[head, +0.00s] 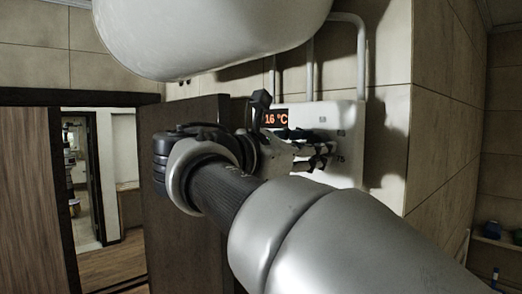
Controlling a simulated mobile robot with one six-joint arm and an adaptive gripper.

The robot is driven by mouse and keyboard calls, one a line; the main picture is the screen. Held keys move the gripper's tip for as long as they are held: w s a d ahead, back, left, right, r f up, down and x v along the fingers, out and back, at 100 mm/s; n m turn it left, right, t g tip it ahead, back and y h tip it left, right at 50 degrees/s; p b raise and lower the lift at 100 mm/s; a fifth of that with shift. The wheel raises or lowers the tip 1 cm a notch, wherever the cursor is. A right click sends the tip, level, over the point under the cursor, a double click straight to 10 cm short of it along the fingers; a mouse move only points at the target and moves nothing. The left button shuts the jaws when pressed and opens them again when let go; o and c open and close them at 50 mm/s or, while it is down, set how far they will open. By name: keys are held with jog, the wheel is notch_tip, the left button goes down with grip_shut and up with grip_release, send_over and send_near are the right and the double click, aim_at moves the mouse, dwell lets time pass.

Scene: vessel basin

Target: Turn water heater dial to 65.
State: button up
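The water heater's white control panel (348,113) is on the tiled wall, with a lit display (276,118) reading 16 °C in orange. Small dark marks are on the panel's right part; the lower one seems to read 75. My gripper (325,152) is in front of the panel, its dark fingers pointing right over the panel's middle. The dial cannot be made out; my gripper and wrist cover that area. Whether the fingers touch or hold it cannot be told, nor how far they are apart.
A large white rounded tank (210,35) hangs above the panel, close over my arm. Grey pipes (361,60) run up the wall. A dark brown door panel (180,235) stands behind my wrist at the left. An open doorway (105,180) shows another room. Shelves are at the far right.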

jog(key=shift+r+m+b, duration=0.2)
jog(key=shift+m+b, duration=2.55)
jog(key=shift+m, duration=4.55)
jog(key=shift+r+m+b, duration=0.15)
jog(key=shift+m+b, duration=2.55)
jog(key=shift+m, duration=4.6)
jog(key=o, duration=1.1)
jog(key=shift+c, duration=0.2)
